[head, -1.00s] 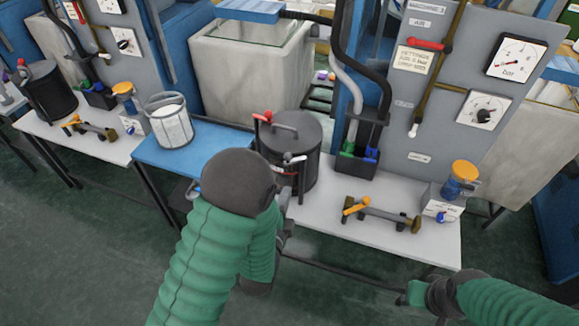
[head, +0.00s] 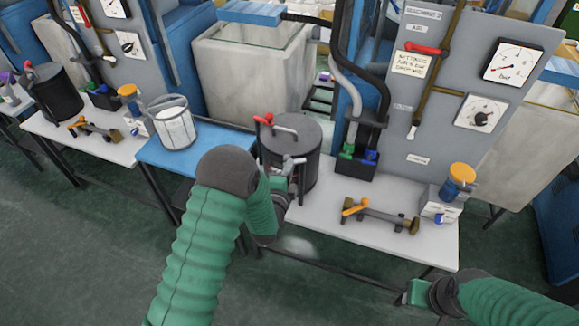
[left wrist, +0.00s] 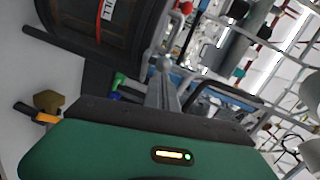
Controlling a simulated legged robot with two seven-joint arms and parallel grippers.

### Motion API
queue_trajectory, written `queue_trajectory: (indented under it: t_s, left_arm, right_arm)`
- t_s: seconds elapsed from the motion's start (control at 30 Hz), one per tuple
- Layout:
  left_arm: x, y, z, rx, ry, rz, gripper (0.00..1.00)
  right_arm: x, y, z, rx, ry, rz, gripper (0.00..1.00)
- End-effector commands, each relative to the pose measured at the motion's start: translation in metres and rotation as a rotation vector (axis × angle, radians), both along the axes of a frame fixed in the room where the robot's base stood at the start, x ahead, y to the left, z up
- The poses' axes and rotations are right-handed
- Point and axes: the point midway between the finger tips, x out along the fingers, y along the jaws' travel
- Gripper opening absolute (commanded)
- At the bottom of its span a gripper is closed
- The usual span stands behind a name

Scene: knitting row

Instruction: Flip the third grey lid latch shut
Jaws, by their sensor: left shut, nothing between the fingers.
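A dark grey pot (head: 308,176) with a round lid (head: 297,132) stands at the left end of the white table. A red latch (head: 264,122) sticks up at the lid's left edge. Grey latch parts show at the lid's front edge, but I cannot tell one from another. My left gripper (head: 288,170) is at the pot's front, just below the lid rim. In the left wrist view its shut, empty fingers (left wrist: 163,75) point up beside the pot (left wrist: 100,30); contact with a latch is unclear. My right gripper (head: 420,294) is low at the front right, its jaws unclear.
On the white table (head: 320,215) lie an orange-handled valve pipe (head: 380,216) and a white box with an orange-capped jar (head: 459,182). A black holder (head: 356,165) with green and blue connectors stands behind. A bucket (head: 172,125) stands on the blue table to the left.

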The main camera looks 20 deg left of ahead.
Motion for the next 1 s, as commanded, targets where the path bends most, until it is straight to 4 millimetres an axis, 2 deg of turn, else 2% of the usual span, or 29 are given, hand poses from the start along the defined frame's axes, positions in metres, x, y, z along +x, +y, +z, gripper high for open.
queue_trajectory:
  t_s: [0.37,0.57,1.0]
  left_arm:
    - [0.000,0.001,-0.001,-0.002,-0.001,-0.010,0.00]
    - [0.001,0.006,-0.002,-0.001,-0.001,-0.065,0.00]
    - [0.016,0.032,-0.005,0.003,-0.004,-0.405,0.00]
  right_arm:
    - [0.000,0.000,-0.002,0.000,0.000,0.000,0.35]
    - [0.000,0.000,-0.009,0.000,0.000,0.000,0.35]
    - [0.000,0.000,-0.047,0.000,0.000,0.000,0.35]
